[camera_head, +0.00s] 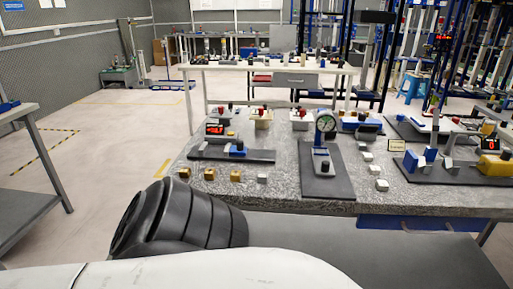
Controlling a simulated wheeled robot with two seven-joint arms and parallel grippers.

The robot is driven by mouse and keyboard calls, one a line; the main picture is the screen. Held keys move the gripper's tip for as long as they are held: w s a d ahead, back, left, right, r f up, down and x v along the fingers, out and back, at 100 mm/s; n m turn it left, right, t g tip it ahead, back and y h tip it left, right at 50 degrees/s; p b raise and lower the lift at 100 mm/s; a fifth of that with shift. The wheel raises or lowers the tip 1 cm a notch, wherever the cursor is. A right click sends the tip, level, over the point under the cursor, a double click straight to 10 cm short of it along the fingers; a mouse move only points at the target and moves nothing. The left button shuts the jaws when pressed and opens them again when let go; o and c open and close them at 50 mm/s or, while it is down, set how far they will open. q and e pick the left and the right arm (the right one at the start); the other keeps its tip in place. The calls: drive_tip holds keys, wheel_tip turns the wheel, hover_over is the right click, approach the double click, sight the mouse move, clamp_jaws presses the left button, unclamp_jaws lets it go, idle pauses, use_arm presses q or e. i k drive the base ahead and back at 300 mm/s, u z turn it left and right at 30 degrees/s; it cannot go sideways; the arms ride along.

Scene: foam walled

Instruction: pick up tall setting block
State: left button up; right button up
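Several small blocks stand on the speckled grey granite table (285,185). More pale blocks, such as one pale block (382,185), stand right of the dial gauge stand. Which one is the tall setting block I cannot tell at this size. Neither gripper shows. Parts of my own arm, one black and ribbed and one white, fill the lower left foreground.
A dial gauge stand (325,130) on a dark base stands mid-table. A gauge with a red display (215,129) is behind the left blocks. A blue and yellow device (493,164) is at right. A grey side table (30,200) stands at far left, with open floor between.

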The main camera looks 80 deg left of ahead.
sight(262, 176)
drive_tip(key=u, duration=2.85)
